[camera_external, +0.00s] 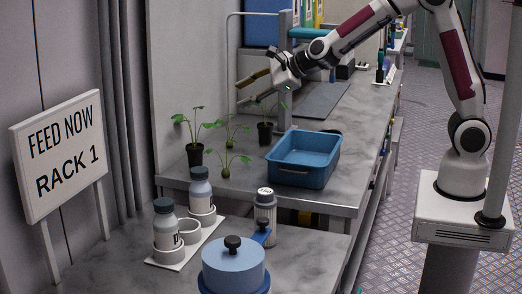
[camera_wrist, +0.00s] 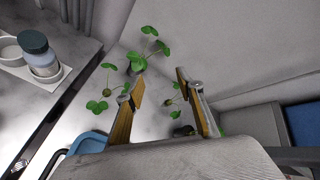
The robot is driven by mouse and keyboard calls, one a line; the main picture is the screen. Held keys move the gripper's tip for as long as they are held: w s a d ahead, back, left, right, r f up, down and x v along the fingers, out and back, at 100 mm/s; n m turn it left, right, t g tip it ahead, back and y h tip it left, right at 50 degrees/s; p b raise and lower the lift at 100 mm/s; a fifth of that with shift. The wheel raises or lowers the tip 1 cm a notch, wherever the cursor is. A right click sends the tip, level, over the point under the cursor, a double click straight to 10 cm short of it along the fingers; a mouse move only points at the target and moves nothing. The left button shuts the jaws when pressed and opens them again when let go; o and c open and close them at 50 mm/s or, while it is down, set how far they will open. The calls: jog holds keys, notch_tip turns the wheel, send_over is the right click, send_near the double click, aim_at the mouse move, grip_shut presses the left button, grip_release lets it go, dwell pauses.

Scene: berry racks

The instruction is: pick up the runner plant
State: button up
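Several small green plants stand on the grey bench, and none is labelled as the runner plant. Two are in black pots: the left potted plant (camera_external: 194,154) and the right potted plant (camera_external: 265,132). Between them are two plants without visible pots, a front one (camera_external: 226,171) with a small round base and a rear one (camera_external: 229,142). In the wrist view, a round-based plant (camera_wrist: 107,94) lies left of my fingers, and another small plant (camera_wrist: 169,101) shows between them. My gripper (camera_external: 238,95) is open and empty, above the bench and the plants; its spread fingers (camera_wrist: 160,76) show in the wrist view.
A blue tub (camera_external: 302,174) stands right of the plants near the bench edge. In front are a white rack (camera_external: 178,262) with bottles, a shaker (camera_external: 265,210) and a blue lidded pot (camera_external: 233,270). A wall is behind the plants. A sign (camera_external: 62,155) reads "FEED NOW RACK 1".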

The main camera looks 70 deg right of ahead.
jog(key=w+d+f+m+h, duration=0.4)
jog(key=w+d+f+m, duration=0.15)
jog(key=f+m, duration=0.3)
jog(key=m+g+h, duration=0.2)
jog(key=m+h, duration=0.2)
jog(key=m, duration=0.5)
send_near(231, 141)
jog(key=shift+w+d+r, duration=0.1)
jog(key=shift+w, duration=0.7)
jog(key=shift+s+d+f+m, duration=0.15)
jog(key=shift+d+f+m, duration=0.1)
jog(key=shift+f, duration=0.2)
jog(key=shift+d, duration=0.1)
jog(key=shift+x, duration=1.2)
jog(key=shift+x, duration=2.65)
jog(key=shift+c, duration=0.3)
